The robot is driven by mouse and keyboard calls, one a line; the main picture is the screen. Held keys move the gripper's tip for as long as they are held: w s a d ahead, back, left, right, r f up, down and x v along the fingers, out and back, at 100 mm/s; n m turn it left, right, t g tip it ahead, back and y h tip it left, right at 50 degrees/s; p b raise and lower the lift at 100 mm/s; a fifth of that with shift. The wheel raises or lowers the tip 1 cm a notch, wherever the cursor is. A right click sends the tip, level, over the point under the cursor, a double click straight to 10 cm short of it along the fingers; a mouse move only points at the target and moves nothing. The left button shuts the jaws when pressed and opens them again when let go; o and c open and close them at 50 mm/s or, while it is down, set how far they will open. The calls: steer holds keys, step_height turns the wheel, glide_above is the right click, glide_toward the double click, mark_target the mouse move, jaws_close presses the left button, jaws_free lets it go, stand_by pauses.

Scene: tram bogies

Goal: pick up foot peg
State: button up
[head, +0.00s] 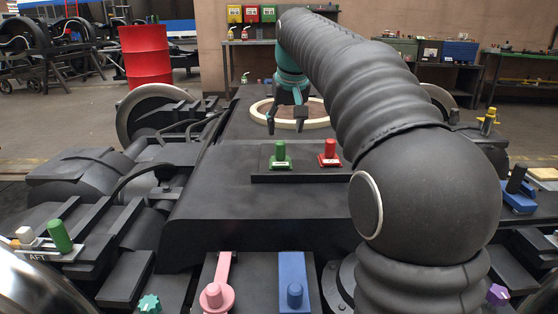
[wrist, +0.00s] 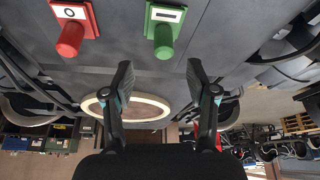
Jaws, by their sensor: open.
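My gripper (head: 287,120) is open and empty, hanging over the cream ring (head: 259,113) on the dark bogie frame. In the wrist view its two fingers (wrist: 160,80) stand wide apart with nothing between them. No part is clearly marked as the foot peg. A green peg on a square base (head: 280,156) and a red peg on a square base (head: 329,154) stand upright on a dark plate, on the near side of my gripper. The wrist view shows the green peg (wrist: 164,42) and the red peg (wrist: 71,38) beyond my fingertips.
At the near edge lie a pink lever (head: 212,295) and a blue block (head: 293,285). A green cylinder (head: 60,237) stands on the AFT plate at left. A blue part (head: 519,197) sits at right. A red drum (head: 146,58) stands behind. The frame between plate and near edge is clear.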

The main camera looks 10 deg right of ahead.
mark_target(281, 143)
steer(key=x, duration=0.3)
steer(key=shift+f, duration=0.15)
steer(key=shift+a+b+x, duration=0.15)
steer(key=shift+b+x, duration=0.4)
steer(key=shift+x, duration=0.8)
steer(key=shift+a+b+x, duration=0.1)
steer(key=shift+b+x, duration=0.4)
steer(key=shift+x, duration=0.9)
jaws_close()
